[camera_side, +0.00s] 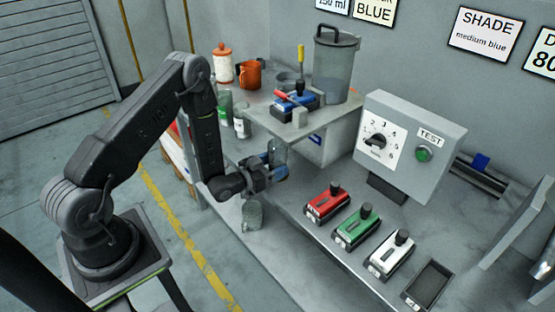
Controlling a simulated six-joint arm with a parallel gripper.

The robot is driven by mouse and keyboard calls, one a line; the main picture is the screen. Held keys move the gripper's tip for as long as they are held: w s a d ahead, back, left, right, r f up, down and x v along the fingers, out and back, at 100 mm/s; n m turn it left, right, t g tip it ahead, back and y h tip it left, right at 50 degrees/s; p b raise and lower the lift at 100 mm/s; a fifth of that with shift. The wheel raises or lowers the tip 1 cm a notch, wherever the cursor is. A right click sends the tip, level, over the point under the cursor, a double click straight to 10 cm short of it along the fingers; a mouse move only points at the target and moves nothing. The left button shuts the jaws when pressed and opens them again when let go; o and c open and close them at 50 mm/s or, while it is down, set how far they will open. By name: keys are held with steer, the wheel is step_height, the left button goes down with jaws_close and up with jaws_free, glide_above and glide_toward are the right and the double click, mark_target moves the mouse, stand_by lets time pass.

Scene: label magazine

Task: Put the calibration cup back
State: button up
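My gripper (268,173) is at the left part of the bench, in front of the raised shelf. A clear, cup-like vessel (278,150) stands upright at its fingers, with a blue part (282,173) beside them. I cannot tell whether the fingers are closed on the vessel or only beside it. A second clear vessel (252,214) sits lower, below the gripper, near the bench's front edge. Neither vessel has a readable label, so I cannot tell which is the calibration cup. An orange mug (249,75) stands on the shelf at the back.
The shelf (345,122) holds a large clear container (336,65) and a blue-red device (298,99). Jars (242,124) stand left. A control box (408,145) with dial and TEST button is right. Red (327,202), green (357,228) and white (391,254) modules and an empty tray (428,285) line the front.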

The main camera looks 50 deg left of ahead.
steer(key=c, duration=0.7)
steer(key=shift+r, duration=0.1)
